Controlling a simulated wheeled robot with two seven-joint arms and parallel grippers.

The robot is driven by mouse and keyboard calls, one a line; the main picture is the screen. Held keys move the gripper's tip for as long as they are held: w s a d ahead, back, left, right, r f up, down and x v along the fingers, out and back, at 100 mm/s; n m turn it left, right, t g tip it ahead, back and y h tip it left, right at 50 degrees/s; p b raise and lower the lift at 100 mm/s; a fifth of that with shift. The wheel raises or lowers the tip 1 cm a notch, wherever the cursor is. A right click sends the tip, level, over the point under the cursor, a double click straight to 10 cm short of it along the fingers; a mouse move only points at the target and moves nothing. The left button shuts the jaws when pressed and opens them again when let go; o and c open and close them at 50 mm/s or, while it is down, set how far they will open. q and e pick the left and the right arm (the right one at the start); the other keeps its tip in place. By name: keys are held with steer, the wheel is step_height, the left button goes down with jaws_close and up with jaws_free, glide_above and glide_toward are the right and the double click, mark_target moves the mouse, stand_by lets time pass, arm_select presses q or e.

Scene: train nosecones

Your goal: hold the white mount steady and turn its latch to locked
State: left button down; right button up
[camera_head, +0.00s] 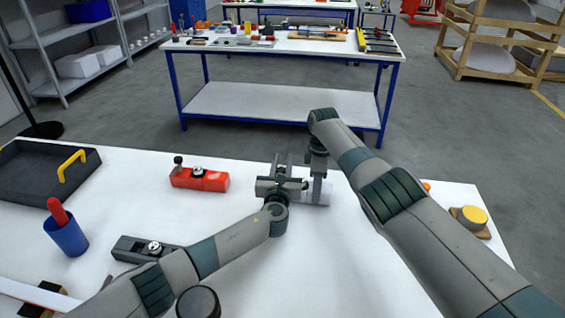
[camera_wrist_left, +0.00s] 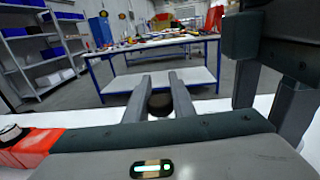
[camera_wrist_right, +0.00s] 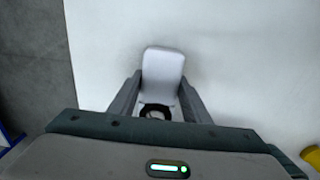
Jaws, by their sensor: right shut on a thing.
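The white mount (camera_head: 321,197) lies on the white table, mostly hidden by my grippers in the head view. In the right wrist view its pale body (camera_wrist_right: 163,68) extends ahead from between my right fingers, with a black ring-like part near them. My right gripper (camera_head: 318,190) points down and is shut on the mount. My left gripper (camera_head: 283,162) is level beside it, its fingers apart. In the left wrist view a dark round knob (camera_wrist_left: 160,104), perhaps the latch, shows between the left fingertips; I cannot tell if they touch it. The latch's setting is not readable.
A red mount (camera_head: 200,179) and a dark grey mount (camera_head: 146,249) lie to the left. A blue cup (camera_head: 66,237) and a black tray (camera_head: 35,174) stand farther left. A yellow knob on a wooden base (camera_head: 472,217) is at the right. Clear table lies around the grippers.

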arm_select(q)
steer(key=shift+n+y, duration=0.3)
steer(key=shift+y, duration=0.1)
steer(key=shift+a+n+y, duration=0.15)
steer(key=shift+n+y, duration=0.25)
steer(key=shift+y, duration=0.3)
steer(key=c, duration=1.5)
jaws_free()
steer(key=shift+a, duration=0.1)
steer(key=shift+s+d, duration=0.15)
steer(key=shift+s, duration=1.75)
steer(key=shift+s+d, duration=0.15)
steer(key=shift+s, duration=1.7)
